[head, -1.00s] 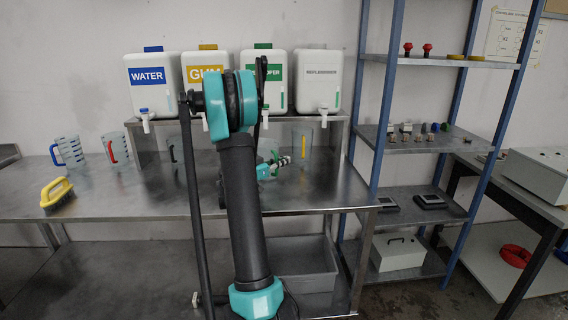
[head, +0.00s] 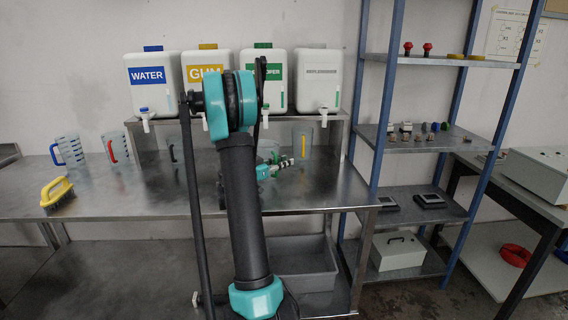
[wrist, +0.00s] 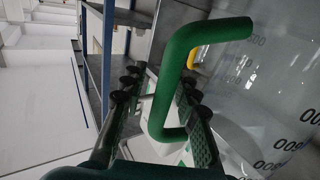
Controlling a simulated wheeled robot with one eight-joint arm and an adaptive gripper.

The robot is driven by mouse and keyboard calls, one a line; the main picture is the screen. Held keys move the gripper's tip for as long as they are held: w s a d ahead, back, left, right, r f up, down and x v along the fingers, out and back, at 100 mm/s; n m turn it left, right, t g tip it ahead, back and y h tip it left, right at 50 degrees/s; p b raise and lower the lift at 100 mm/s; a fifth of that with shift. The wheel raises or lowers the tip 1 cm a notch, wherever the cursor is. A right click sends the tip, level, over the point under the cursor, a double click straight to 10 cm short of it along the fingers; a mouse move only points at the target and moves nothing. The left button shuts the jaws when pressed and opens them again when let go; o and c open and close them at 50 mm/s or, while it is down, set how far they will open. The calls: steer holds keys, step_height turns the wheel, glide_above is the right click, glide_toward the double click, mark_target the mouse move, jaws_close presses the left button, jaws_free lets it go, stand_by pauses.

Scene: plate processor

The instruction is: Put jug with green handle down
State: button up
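The jug with the green handle (wrist: 172,75) fills the right side of the wrist view, with a clear body (wrist: 250,95) and dark volume marks. Its clear body also shows in the head view (head: 268,148), on the bench behind my gripper and partly hidden by my arm. My gripper (wrist: 158,98) has its two fingers on either side of the green handle. A gap shows between the left finger and the handle, so it looks open around it. In the head view my gripper (head: 285,164) is low over the bench. The jug's base is hidden there.
The metal bench (head: 325,185) is clear at the front right. A jug with a yellow handle (head: 302,143) stands just right. A red-handled jug (head: 115,148), a blue-handled jug (head: 68,151) and a yellow brush (head: 57,193) are at left. Dispensers (head: 318,82) stand above on a raised shelf.

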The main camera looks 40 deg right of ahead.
steer(key=a, duration=1.2)
steer(key=shift+s, duration=0.2)
